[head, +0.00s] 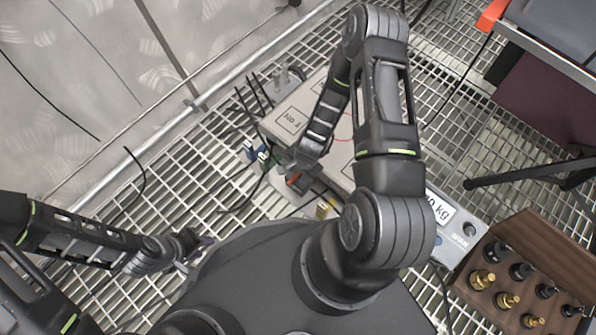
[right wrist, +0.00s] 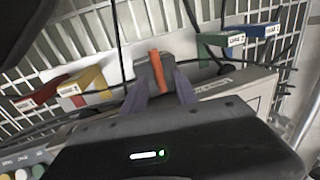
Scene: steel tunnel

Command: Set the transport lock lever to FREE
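A dark grey block with an orange stripe, seemingly the transport lock lever (right wrist: 156,70), stands at the front of the pale instrument in the right wrist view. My right gripper (right wrist: 160,82) is at the block, one finger on each side, fingers apart. I cannot tell whether they press on it. In the head view my right gripper (head: 298,172) reaches down to the same spot. No FREE marking is readable. My left gripper (head: 198,243) hangs over the grating at lower left, away from the lever; its fingers are too small to judge.
Labelled blue (right wrist: 262,30) and green (right wrist: 220,40) tags are right of the lever; yellow (right wrist: 82,85) and red (right wrist: 40,97) ones are left. Black cables run close by.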

